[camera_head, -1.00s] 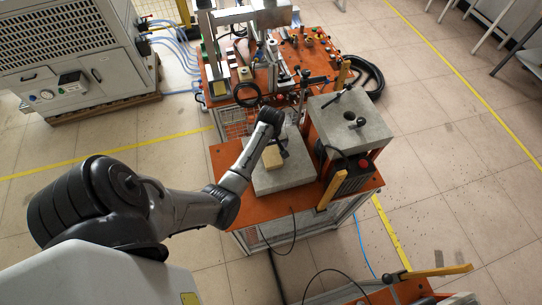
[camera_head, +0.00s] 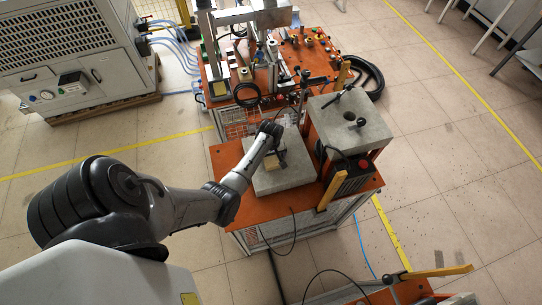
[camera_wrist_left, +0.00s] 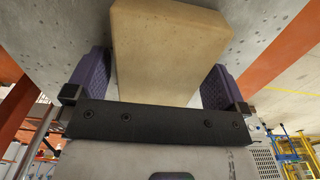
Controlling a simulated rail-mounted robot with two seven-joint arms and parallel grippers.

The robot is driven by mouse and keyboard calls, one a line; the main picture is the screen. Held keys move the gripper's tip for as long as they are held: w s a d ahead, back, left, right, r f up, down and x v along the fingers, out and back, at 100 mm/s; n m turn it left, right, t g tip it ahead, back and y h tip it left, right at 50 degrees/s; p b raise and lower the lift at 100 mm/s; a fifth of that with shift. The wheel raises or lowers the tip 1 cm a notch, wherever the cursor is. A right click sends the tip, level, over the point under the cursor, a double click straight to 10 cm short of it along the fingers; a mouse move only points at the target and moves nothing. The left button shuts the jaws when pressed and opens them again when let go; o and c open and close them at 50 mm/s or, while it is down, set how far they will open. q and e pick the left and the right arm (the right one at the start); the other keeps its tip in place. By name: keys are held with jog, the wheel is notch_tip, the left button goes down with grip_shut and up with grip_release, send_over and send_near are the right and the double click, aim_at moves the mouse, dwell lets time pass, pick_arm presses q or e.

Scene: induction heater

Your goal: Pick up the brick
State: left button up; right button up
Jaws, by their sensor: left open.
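The brick (camera_wrist_left: 168,45) is a tan block lying on a grey concrete slab (camera_head: 300,178) on the orange table. My left gripper (camera_head: 277,157) is at the brick. In the left wrist view the purple finger pads of the left gripper (camera_wrist_left: 158,85) stand open on either side of the brick, with a small gap visible at each side. My right gripper is not in view.
A taller concrete block (camera_head: 372,133) with a hole and a black knob stands right of the slab. A dark box with a red button (camera_head: 352,175) sits in front of it. Machine parts and a black hose (camera_head: 366,82) are behind.

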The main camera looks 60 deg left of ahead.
pick_arm(q)
jog(key=c, duration=1)
jog(key=shift+r, duration=0.1)
